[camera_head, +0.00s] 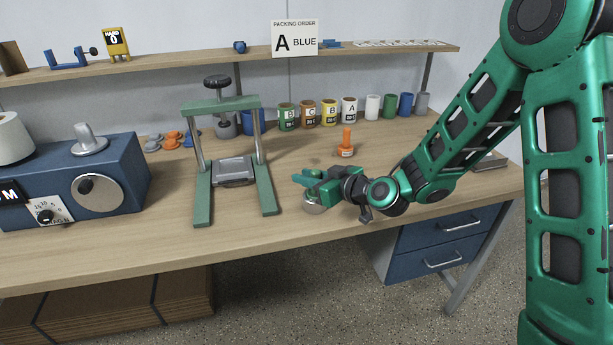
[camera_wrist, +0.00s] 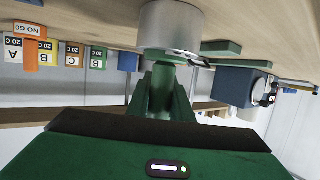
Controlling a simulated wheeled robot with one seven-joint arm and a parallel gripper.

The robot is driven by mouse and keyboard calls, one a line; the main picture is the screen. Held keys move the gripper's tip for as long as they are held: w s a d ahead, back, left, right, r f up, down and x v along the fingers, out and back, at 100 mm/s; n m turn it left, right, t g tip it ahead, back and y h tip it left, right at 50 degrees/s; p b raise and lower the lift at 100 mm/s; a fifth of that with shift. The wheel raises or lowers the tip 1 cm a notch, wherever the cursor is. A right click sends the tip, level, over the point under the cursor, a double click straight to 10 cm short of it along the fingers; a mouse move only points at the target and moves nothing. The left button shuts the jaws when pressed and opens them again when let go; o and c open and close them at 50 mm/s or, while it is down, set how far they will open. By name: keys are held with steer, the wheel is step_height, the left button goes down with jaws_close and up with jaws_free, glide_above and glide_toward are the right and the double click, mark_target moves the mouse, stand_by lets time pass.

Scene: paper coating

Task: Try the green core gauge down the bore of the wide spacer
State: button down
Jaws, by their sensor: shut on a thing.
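My gripper (camera_head: 314,184) is low over the bench at its front right. In the wrist view, which is upside down, its fingers (camera_wrist: 163,82) are shut on the green core gauge (camera_wrist: 162,58). The gauge's free end meets the upper face of the wide spacer (camera_wrist: 172,24), a short, wide grey ring on the bench. How far the gauge is in the bore cannot be told. In the head view the spacer (camera_head: 312,207) shows below the fingers, partly covered by them.
An orange NO GO gauge (camera_head: 346,143) stands behind my gripper. A green-framed press (camera_head: 200,165) is to the left, beside a blue machine (camera_head: 75,180). Labelled cans (camera_head: 308,115) and plain cylinders (camera_head: 390,105) line the back. The bench between press and gripper is clear.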

steer(key=shift+f, duration=0.9)
steer(key=c, duration=1.5)
jaws_free()
steer(key=shift+s, duration=0.1)
